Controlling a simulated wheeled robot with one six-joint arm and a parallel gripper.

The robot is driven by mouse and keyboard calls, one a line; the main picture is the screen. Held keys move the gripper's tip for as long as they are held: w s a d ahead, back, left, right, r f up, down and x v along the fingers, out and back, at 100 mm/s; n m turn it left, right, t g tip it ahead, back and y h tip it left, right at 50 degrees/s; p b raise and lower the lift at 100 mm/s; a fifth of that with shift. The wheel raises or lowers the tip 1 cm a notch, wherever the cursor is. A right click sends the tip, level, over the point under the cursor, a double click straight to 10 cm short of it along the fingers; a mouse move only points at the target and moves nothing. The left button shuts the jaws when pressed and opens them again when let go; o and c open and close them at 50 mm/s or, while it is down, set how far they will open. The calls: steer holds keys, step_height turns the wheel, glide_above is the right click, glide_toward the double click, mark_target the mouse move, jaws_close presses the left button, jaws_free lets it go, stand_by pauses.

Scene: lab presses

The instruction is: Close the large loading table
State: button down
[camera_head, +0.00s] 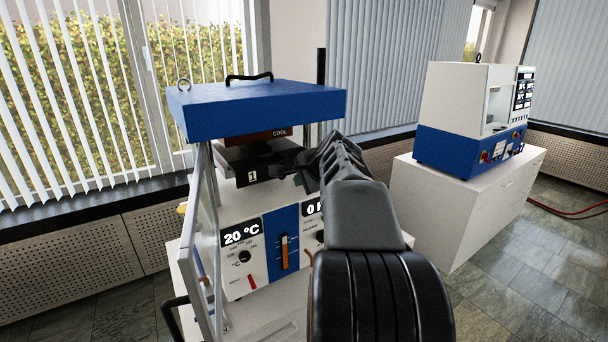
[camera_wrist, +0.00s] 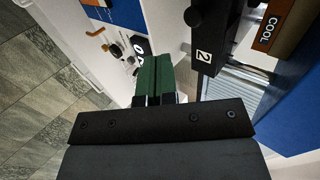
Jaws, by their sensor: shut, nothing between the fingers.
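The large press stands in front of me with a blue top plate (camera_head: 255,112). Under it is the black loading table (camera_head: 262,170), its front face marked "1". The wrist view shows a black front part marked "2" (camera_wrist: 206,55) with a round dark knob (camera_wrist: 194,17); a bright metal surface lies beside it. I cannot tell how far out the table is. My gripper (camera_wrist: 153,72) has green fingers, which are shut and empty, left of the "2" part in the wrist view. In the head view my arm hides the table's right side.
A clear door panel (camera_head: 203,240) stands open at the press's left. The control panel (camera_head: 265,255) is below the table. A brown "COOL" block (camera_wrist: 283,25) sits above it. A smaller white and blue machine (camera_head: 468,125) stands on a white cabinet at the right.

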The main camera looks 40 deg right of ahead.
steer(key=w+f+p, duration=0.3)
steer(key=w, duration=0.4)
steer(key=shift+w+d, duration=0.35)
steer(key=shift+d, duration=0.1)
steer(key=shift+d, duration=0.1)
